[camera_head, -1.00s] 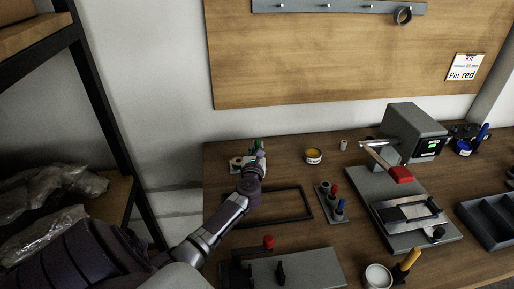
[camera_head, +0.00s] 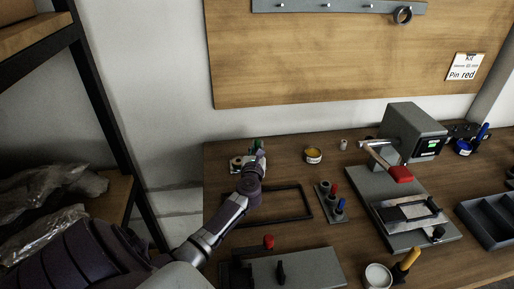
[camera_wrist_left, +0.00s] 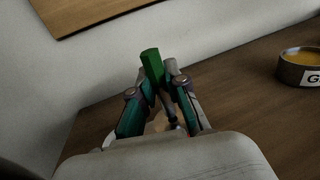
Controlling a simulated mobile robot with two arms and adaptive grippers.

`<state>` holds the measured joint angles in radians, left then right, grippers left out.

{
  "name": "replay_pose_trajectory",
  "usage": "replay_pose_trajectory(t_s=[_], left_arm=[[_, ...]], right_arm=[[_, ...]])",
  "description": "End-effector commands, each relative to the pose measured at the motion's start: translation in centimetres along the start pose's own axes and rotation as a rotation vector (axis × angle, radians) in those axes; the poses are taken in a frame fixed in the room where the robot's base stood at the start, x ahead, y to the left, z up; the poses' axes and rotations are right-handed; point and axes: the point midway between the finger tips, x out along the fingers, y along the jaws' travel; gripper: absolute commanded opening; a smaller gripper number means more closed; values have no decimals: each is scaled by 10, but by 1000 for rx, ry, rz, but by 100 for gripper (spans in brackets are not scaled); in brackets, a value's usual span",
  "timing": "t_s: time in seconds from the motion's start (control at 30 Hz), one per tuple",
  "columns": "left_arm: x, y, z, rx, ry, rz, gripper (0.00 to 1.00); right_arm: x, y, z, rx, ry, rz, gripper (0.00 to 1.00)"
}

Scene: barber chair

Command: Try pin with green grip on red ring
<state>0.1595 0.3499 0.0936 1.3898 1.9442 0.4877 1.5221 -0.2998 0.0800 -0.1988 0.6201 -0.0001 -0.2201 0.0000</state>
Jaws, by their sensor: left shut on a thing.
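My left gripper (camera_head: 257,157) is at the back left of the bench. In the left wrist view, its fingers (camera_wrist_left: 158,88) are shut on the pin with the green grip (camera_wrist_left: 152,66). The green grip sticks up between the fingertips; the pin's lower end is hidden. The green also shows small in the head view (camera_head: 257,143). A pale object (camera_head: 238,163) sits just left of the gripper, partly hidden by it. I cannot make out a red ring in either view. My right gripper is not in view.
A pin holder (camera_head: 329,202) has a red and a blue grip in it. A yellow-filled round tin (camera_head: 313,155) stands right of the gripper. An empty dark frame (camera_head: 309,203) lies in front. A grey machine (camera_head: 414,130) and a divided tray (camera_head: 490,222) are at right.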

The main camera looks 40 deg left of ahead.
Motion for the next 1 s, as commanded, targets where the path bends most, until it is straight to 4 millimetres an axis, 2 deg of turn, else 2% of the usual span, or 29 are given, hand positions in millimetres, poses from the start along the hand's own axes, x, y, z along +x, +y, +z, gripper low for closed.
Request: replay_pose_trajectory(t_s=[1.0], left_arm=[[0, 0, -9, 0, 0, 0, 0]], right_arm=[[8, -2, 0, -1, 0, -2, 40]])
